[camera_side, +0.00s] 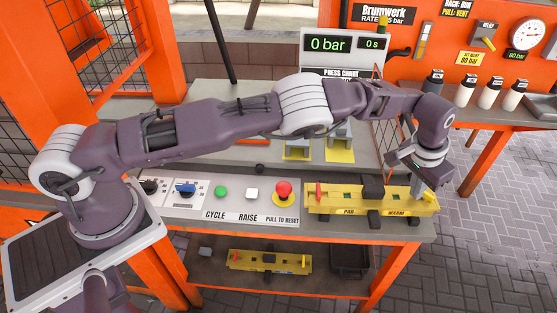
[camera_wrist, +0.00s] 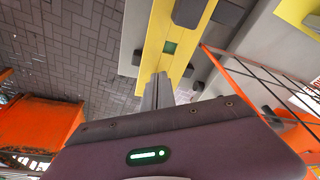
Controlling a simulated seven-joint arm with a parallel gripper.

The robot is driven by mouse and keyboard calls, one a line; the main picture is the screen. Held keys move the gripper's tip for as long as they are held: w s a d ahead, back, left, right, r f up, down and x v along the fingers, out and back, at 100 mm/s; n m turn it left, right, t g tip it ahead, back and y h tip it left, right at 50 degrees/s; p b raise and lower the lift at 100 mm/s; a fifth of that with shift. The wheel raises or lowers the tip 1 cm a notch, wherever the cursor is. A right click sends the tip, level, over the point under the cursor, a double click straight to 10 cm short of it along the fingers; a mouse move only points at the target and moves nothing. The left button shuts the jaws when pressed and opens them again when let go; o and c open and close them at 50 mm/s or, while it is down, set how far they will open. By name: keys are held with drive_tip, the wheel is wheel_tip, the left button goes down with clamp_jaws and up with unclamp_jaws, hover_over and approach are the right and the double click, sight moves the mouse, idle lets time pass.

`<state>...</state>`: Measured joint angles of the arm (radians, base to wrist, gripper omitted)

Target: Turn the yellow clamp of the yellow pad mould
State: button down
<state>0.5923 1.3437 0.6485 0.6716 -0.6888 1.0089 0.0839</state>
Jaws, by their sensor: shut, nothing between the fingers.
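The yellow pad mould (camera_side: 350,203) lies on the right end of the bench top, with a dark block on its middle and a red clamp (camera_side: 318,190) upright at its left end. Its label reads PAD and WARM. My gripper (camera_side: 427,194) is over the mould's right end, pointing down, shut and empty. In the wrist view, the closed fingers (camera_wrist: 158,92) reach to the near end of the yellow mould (camera_wrist: 157,40); a small dark green square shows beyond them. I cannot pick out the yellow clamp; it is yellow on yellow or hidden by the fingers. Contact is unclear.
A control panel (camera_side: 235,217) with a green button, a white button and a red knob lies left of the mould. Another yellow mould (camera_side: 268,262) and a black bin (camera_side: 349,262) are on the lower shelf. A mesh guard (camera_side: 388,138) stands behind. Open paving lies to the right.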

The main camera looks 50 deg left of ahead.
idle(0.4)
drive_tip(key=shift+s+a, duration=0.25)
drive_tip(key=shift+s, duration=0.1)
wheel_tip(320, 180, up, 6)
